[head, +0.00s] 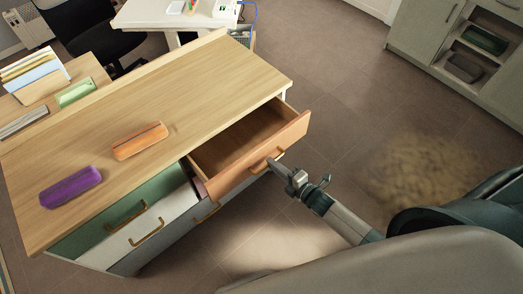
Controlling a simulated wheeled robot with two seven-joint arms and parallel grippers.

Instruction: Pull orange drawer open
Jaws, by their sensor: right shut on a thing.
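The orange drawer (262,150) is pulled part way out of the wooden-topped cabinet (205,95), at its right end. Its inside shows and looks empty. My right gripper (277,165) is at the drawer's brass handle (262,167) and is shut on it. My right arm reaches in from the lower right. My left gripper does not show.
An orange case (140,141) and a purple case (71,187) lie on the cabinet top. A green drawer (125,207) and a white drawer (140,236) sit left of the orange one. A grey-green shelf unit (420,35) stands at the upper right. The floor (340,100) between is clear.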

